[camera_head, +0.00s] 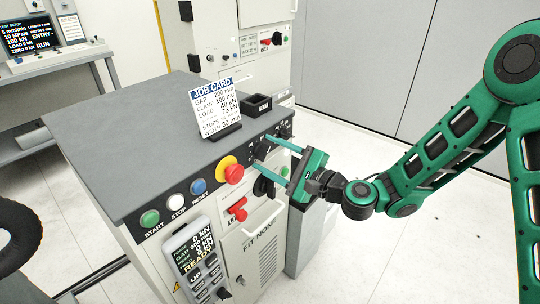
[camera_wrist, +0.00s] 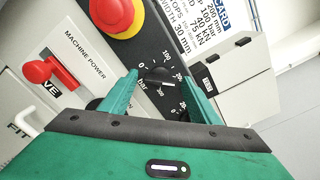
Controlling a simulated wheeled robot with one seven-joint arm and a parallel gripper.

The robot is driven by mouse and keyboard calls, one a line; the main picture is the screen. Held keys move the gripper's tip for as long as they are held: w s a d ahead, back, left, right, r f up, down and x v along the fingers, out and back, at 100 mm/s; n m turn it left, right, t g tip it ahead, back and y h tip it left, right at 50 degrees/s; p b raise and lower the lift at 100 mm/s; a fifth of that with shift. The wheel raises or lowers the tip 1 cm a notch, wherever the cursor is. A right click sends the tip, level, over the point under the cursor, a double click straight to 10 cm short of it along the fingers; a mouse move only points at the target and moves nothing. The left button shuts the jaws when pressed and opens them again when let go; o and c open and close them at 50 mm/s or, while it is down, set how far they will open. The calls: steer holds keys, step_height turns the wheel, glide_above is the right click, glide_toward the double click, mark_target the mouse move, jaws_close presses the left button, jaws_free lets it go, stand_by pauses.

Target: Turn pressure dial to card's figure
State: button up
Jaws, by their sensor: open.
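The job card (camera_head: 216,104) stands on the console top and shows a clamp figure of 100 bar. It also shows at the upper right of the wrist view (camera_wrist: 193,28). The black pressure dial (camera_wrist: 158,76) is on the console's dark front strip, beside a scale with 0, 100 and "bar". My gripper (camera_head: 260,151) is open in front of the strip. In the wrist view its green fingertips (camera_wrist: 159,76) stand on either side of the dial. I cannot tell whether they touch it. The exact setting of its pointer is too small to read.
A red emergency button (camera_head: 234,173) on yellow is left of my fingers. A red machine power switch (camera_head: 238,209) is below. A black box (camera_head: 257,104) stands behind the strip. Start, stop and reset buttons (camera_head: 174,202) are further left. Open floor lies to the right.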

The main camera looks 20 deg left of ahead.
steer(key=c, duration=1)
steer(key=shift+a, duration=0.1)
steer(key=shift+c, duration=0.3)
